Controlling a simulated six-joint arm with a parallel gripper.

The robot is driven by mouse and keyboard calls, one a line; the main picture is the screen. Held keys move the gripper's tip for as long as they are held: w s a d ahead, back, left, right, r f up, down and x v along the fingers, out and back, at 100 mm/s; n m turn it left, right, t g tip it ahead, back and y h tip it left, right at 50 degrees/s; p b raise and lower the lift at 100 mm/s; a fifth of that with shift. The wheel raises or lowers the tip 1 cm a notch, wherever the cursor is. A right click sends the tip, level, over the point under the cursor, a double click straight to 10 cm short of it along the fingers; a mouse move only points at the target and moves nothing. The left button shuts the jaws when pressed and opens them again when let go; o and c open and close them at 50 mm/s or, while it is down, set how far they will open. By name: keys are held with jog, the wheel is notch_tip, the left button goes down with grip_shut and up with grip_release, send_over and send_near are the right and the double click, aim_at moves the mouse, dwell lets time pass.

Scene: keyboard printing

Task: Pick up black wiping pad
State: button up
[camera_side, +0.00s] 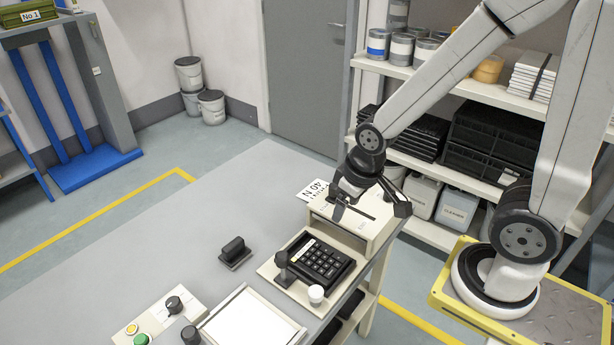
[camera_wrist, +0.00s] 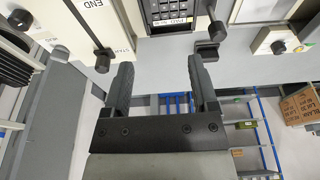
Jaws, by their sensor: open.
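The black wiping pad (camera_side: 234,252), a dark block with a raised grip on a flat base, lies on the grey table left of the keypad. In the wrist view, what looks like the pad (camera_wrist: 207,50) shows just beyond the right fingertip, partly hidden by it. My gripper (camera_side: 345,200) is above the cream box at the table's right side, well apart from the pad. In the wrist view, my gripper (camera_wrist: 161,68) has its two fingers spread with nothing between them.
A white framed panel (camera_side: 250,322) and a button box (camera_side: 157,318) are in front. The table's left part is clear.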

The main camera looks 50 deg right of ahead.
jog(key=shift+w, duration=0.1)
jog(key=n+g+y, duration=0.1)
jog(key=n+g, duration=0.2)
jog(key=n, duration=1.5)
send_over(233, 244)
jog(key=d, duration=0.1)
notch_tip(233, 244, down, 10)
jog(key=shift+d+f, duration=0.15)
jog(key=shift+f, duration=0.2)
jog(key=shift+a+f, duration=0.1)
jog(key=shift+a, duration=0.1)
jog(key=shift+a+f, duration=0.1)
jog(key=shift+f, duration=1.1)
jog(key=shift+a+f, duration=0.2)
jog(key=shift+f, duration=1.1)
jog(key=shift+a+f, duration=0.15)
jog(key=shift+f, duration=1.1)
